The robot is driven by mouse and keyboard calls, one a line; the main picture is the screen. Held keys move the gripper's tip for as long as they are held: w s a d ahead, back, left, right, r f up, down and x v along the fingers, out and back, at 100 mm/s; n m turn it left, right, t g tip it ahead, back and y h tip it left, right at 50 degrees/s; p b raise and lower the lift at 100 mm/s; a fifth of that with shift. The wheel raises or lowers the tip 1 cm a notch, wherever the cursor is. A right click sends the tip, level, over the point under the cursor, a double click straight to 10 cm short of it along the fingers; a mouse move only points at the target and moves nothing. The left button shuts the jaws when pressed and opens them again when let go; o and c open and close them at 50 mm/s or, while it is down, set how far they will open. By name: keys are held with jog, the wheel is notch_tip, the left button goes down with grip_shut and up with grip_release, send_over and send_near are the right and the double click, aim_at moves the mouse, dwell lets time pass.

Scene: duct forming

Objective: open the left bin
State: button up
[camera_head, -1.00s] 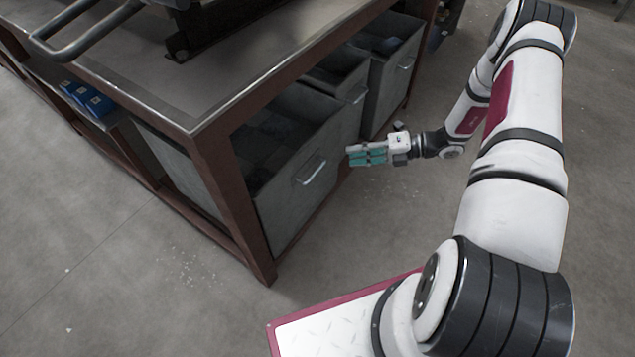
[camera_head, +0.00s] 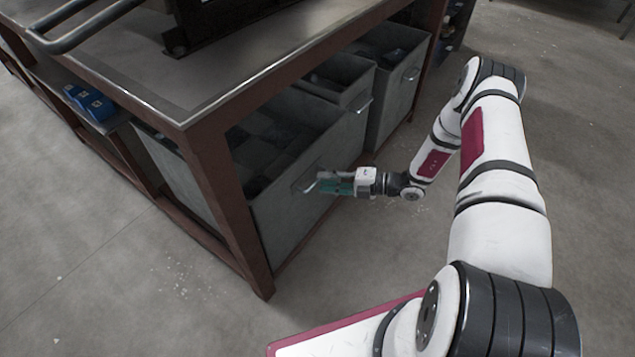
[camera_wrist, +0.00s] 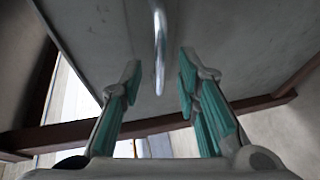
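The left bin (camera_head: 283,228) is a grey, open-topped metal bin under the near corner of the workbench. Its front carries a thin metal handle (camera_head: 304,187), which shows in the wrist view (camera_wrist: 160,45) as a shiny curved bar. My gripper (camera_head: 319,182) is right at this handle, partly covering it in the head view. In the wrist view its teal-padded fingers (camera_wrist: 160,75) are apart, with the handle lined up between them at the tips. No finger visibly presses on the handle. Dark contents show inside the bin.
Two more grey bins, the middle one (camera_head: 342,82) and the far one (camera_head: 398,90), stand to the right under the bench. A brown bench leg (camera_head: 235,205) stands left of the left bin. The floor (camera_head: 350,260) in front is clear.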

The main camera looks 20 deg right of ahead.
aim_at(317, 179)
jog(key=shift+x, duration=1.7)
grip_shut()
